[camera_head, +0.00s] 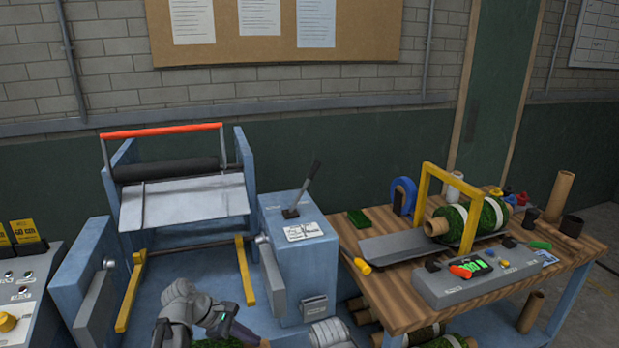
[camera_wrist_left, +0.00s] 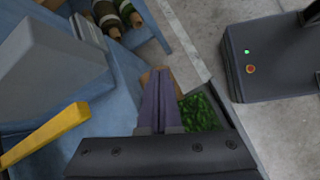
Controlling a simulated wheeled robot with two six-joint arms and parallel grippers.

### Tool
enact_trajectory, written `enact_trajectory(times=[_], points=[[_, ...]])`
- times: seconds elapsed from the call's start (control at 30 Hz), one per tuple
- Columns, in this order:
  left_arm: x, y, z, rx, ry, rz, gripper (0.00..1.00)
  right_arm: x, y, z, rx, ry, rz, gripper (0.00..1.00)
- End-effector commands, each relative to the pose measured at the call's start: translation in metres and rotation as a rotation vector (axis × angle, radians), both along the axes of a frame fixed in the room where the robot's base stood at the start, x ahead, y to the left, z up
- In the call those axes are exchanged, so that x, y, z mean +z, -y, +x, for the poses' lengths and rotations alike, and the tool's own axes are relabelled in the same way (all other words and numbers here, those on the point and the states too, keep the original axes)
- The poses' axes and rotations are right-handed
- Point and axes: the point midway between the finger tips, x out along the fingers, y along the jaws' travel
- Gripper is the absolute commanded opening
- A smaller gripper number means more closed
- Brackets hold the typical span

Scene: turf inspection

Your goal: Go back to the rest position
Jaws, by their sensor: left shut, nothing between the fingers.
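My left gripper (camera_wrist_left: 163,98) is shut and empty in the left wrist view, its two fingers side by side. Beneath and beside the fingers lies a piece of green turf (camera_wrist_left: 200,112) with a brown part at its far end; the fingers cover some of it. My right gripper is not in view.
The blue machine has a red bar (camera_head: 160,130), yellow rails (camera_head: 245,272) and a black lever (camera_head: 303,188). At right a wooden table (camera_head: 385,308) bears a turf roll (camera_head: 487,216) under a yellow frame (camera_head: 425,185). A dark box (camera_wrist_left: 265,62) stands on the floor.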

Motion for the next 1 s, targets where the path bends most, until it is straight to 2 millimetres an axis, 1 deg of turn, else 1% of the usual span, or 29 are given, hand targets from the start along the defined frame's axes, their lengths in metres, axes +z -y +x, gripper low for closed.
enact_trajectory(times=[0.03, 0.17, 0.27, 0.37, 0.4, 0.5, 0.6, 0.7, 0.8, 1.0], points=[[-0.003, 0.01, -0.008, -0.065, 0.02, 0.035, 0.0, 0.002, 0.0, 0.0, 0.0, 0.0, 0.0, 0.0], [-0.013, 0.031, -0.028, -0.269, 0.085, 0.148, 0.0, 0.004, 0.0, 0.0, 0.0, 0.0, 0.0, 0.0], [-0.021, 0.048, -0.048, -0.481, 0.145, 0.251, 0.0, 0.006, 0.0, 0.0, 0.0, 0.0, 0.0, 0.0], [-0.029, 0.066, -0.074, -0.771, 0.219, 0.375, 0.0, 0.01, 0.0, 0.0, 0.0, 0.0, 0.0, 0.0], [-0.032, 0.072, -0.085, -0.9, 0.248, 0.424, 0.0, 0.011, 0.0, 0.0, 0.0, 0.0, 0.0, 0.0], [-0.035, 0.081, -0.106, -1.2, 0.308, 0.529, 0.0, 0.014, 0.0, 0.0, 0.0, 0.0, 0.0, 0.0], [-0.034, 0.084, -0.12, -1.438, 0.345, 0.603, 0.0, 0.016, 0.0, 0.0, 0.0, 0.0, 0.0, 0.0], [-0.033, 0.086, -0.128, -1.6, 0.363, 0.649, 0.0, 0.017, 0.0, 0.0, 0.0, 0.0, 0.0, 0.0], [-0.032, 0.086, -0.132, -1.69, 0.371, 0.671, 0.0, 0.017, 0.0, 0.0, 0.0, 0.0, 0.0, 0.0], [-0.032, 0.086, -0.132, -1.721, 0.373, 0.679, 0.0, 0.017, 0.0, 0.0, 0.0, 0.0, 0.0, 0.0]])
